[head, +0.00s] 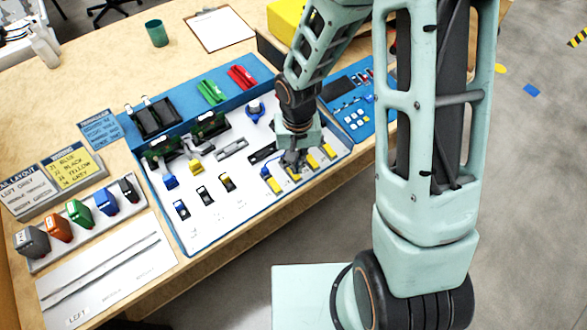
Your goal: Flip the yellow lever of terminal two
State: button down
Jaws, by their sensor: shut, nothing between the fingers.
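A row of yellow levers stands near the right front edge of the white-topped analyser board (235,213). The front-left lever (274,185) and the far-right lever (328,150) show clearly. A middle lever (295,175) lies just below my gripper (292,164). My gripper points down over this row, with its fingers shut and nothing between them. Whether the fingertips touch a lever cannot be told. My gripper and wrist hide part of the row and the board behind it. The terminal numbers are too small to read, so which lever belongs to terminal two is unclear.
Black and yellow switches (204,195) stand left of the levers. A blue knob (255,108) and green and red parts (241,77) are behind. A blue keypad panel (352,112) adjoins on the right. A row of coloured blocks (80,214) stands at the left.

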notch_tip(320, 180, up, 4)
jog(key=p, duration=0.2)
jog(key=shift+r+p, duration=0.2)
jog(key=shift+p, duration=0.15)
dwell(0.3)
